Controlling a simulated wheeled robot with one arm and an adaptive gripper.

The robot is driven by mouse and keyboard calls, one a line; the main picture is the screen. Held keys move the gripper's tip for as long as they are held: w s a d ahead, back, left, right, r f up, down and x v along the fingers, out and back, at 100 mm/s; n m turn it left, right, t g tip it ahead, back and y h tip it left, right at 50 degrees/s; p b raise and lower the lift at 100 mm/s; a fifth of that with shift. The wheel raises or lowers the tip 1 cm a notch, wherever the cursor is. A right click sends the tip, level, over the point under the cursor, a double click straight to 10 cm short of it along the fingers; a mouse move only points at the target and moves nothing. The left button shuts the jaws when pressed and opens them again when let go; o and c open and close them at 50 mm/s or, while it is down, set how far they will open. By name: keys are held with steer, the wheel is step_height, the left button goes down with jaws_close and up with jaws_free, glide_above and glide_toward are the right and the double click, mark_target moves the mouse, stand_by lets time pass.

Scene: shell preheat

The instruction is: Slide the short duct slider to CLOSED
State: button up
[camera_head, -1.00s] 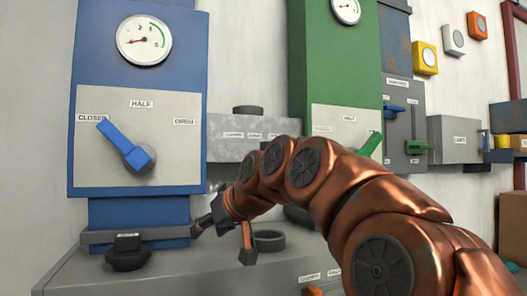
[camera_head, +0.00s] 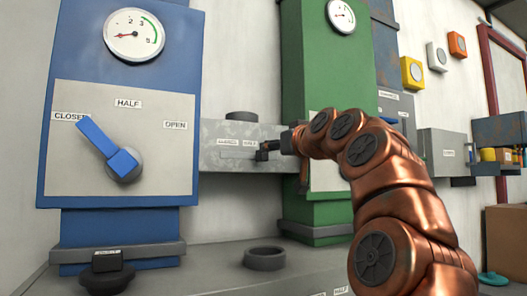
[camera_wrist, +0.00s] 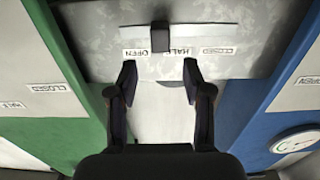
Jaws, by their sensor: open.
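The grey duct (camera_head: 215,158) spans between the blue and green columns. In the wrist view, turned upside down, its face carries a pale strip (camera_wrist: 205,37) with a dark block-shaped slider knob (camera_wrist: 160,38). The knob stands between the OPEN label (camera_wrist: 137,53) and the HALF label (camera_wrist: 180,52). The CLOSED label (camera_wrist: 217,51) is toward the blue column. My gripper (camera_wrist: 158,75) is open, its fingertips apart on either side of the knob's line and short of it in the picture.
The blue column (camera_head: 80,220) with its lever stands left, and the green column (camera_head: 310,90) stands right behind my arm. A dark ring (camera_head: 265,258) lies on the grey bench below the duct. Open space lies between duct and bench.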

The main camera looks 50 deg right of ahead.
mark_target(262, 156)
steer(key=shift+p+x, duration=0.75)
steer(key=shift+x, duration=2.35)
steer(key=shift+f, duration=0.1)
steer(key=shift+c, duration=0.3)
jaws_close()
